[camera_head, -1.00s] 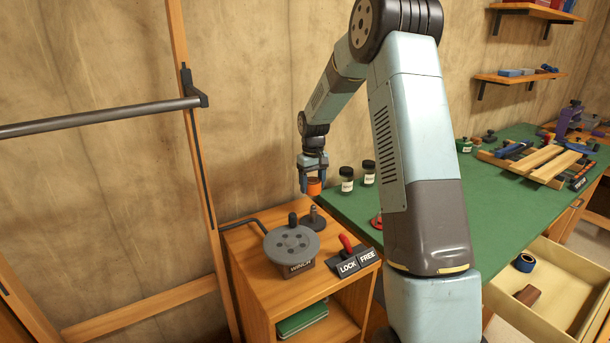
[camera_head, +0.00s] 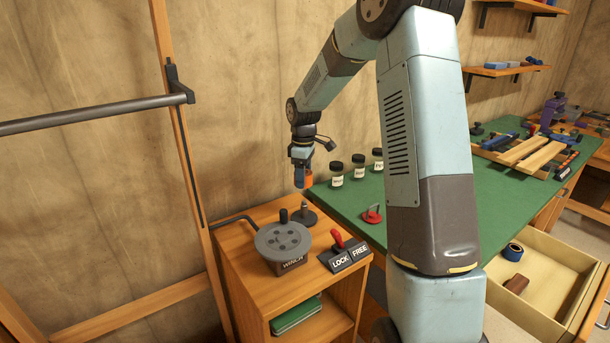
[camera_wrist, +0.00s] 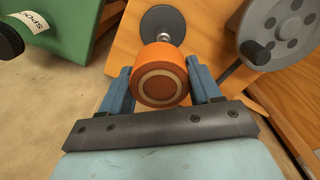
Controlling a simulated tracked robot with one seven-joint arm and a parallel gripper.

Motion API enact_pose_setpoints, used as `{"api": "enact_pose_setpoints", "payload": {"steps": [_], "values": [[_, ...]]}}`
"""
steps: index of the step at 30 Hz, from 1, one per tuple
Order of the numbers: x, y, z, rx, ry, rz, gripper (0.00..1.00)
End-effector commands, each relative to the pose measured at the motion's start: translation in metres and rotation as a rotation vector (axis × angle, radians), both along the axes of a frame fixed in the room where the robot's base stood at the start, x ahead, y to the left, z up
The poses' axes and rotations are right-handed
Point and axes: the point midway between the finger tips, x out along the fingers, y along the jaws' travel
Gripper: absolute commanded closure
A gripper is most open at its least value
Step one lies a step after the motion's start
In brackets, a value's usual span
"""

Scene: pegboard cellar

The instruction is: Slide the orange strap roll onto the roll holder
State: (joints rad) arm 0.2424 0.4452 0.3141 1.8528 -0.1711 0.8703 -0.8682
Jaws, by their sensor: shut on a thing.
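The orange strap roll (camera_wrist: 160,75) is between the blue fingers of my gripper (camera_wrist: 162,92) in the wrist view. My gripper (camera_head: 302,178) is shut on the roll, and the roll's orange side (camera_head: 308,180) shows in the head view. The roll holder (camera_head: 304,213), a dark round base with a short upright post, stands on the wooden cabinet's back right corner. My gripper holds the roll above the holder in the head view. In the wrist view the holder's base (camera_wrist: 162,20) shows just beyond the roll, which hides part of it.
The winch (camera_head: 283,243) with its grey disc and the LOCK/FREE lever plate (camera_head: 345,256) share the cabinet top (camera_head: 240,240). Several dark-lidded jars (camera_head: 337,172) and a red-handled item (camera_head: 372,213) stand on the green bench (camera_head: 350,205). A dark bar (camera_head: 95,116) crosses at left.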

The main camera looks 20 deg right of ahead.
Motion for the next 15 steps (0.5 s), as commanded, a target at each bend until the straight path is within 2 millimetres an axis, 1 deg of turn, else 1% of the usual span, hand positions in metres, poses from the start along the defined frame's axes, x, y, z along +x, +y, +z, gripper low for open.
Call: {"api": "enact_pose_setpoints", "payload": {"steps": [3, 6, 10, 15], "values": [[-0.005, -0.001, 0.004, -0.001, -0.001, 0.093, 0.68], [-0.007, -0.001, 0.005, -0.002, 0.0, 0.136, 0.68], [-0.008, -0.001, 0.003, -0.002, 0.001, 0.15, 0.68], [-0.008, -0.001, -0.006, -0.003, 0.003, 0.148, 0.68]]}}
